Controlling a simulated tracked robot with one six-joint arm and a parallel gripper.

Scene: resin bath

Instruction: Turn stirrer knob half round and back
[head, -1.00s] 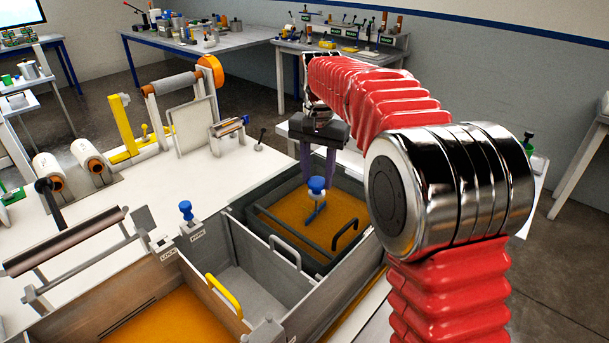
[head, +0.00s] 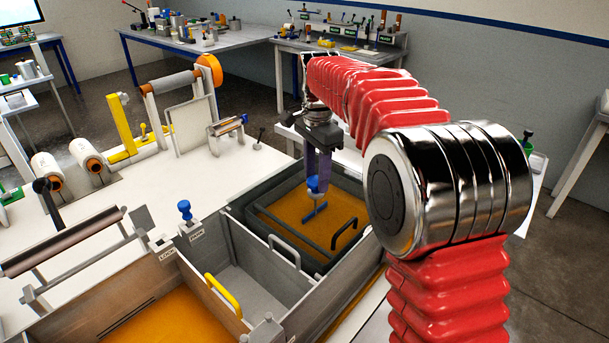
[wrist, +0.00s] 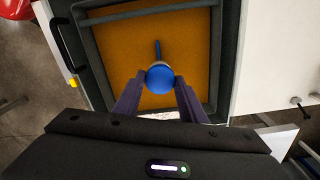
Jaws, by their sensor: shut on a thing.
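The blue stirrer knob (head: 313,184) stands over the amber resin bath (head: 292,207) in the rear compartment, with a blue bar (head: 314,213) below it. My gripper (head: 319,180) reaches down from above and is shut on the knob; its purple fingers partly hide the knob in the head view. In the wrist view the round knob (wrist: 159,79) sits between the two fingertips (wrist: 160,82), and the blue bar (wrist: 157,50) points up the picture from it.
A grey frame with a black handle (head: 343,233) surrounds the bath. An empty grey compartment (head: 243,278) and a second amber bath (head: 172,318) lie nearer. Another blue knob (head: 185,207) stands by the PARK label. A white bench (head: 215,172) stretches left.

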